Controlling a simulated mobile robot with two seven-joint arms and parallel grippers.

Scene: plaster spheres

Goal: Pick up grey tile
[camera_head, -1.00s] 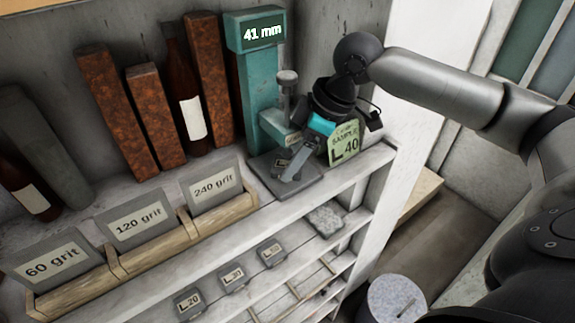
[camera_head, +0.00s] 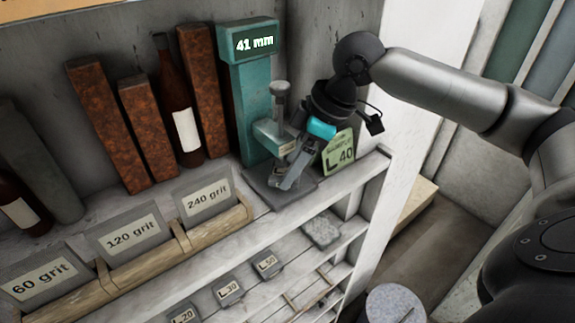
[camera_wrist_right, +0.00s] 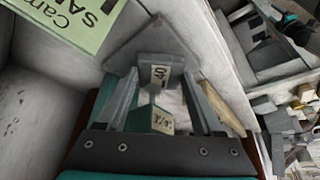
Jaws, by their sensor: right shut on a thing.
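A small grey tile (camera_wrist_right: 160,70) with a pale label that seems to read 40 sits between the fingertips of my right gripper (camera_wrist_right: 160,82) in the right wrist view. My right gripper is shut on it. In the head view, my right gripper (camera_head: 288,180) points down at the grey base plate (camera_head: 304,190) of a teal gauge (camera_head: 250,95) whose display reads 41 mm. The tile is mostly hidden there by the fingers. I cannot tell if it still touches the plate. My left gripper is not in view.
A green sample card (camera_head: 338,151) marked L 40 stands close on the right. Smaller labelled tiles (camera_head: 228,291) and a rough grey slab (camera_head: 322,230) lie on the lower shelf. Grit bins (camera_head: 130,237), brown bottles (camera_head: 185,125) and rusty blocks (camera_head: 97,120) stand left.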

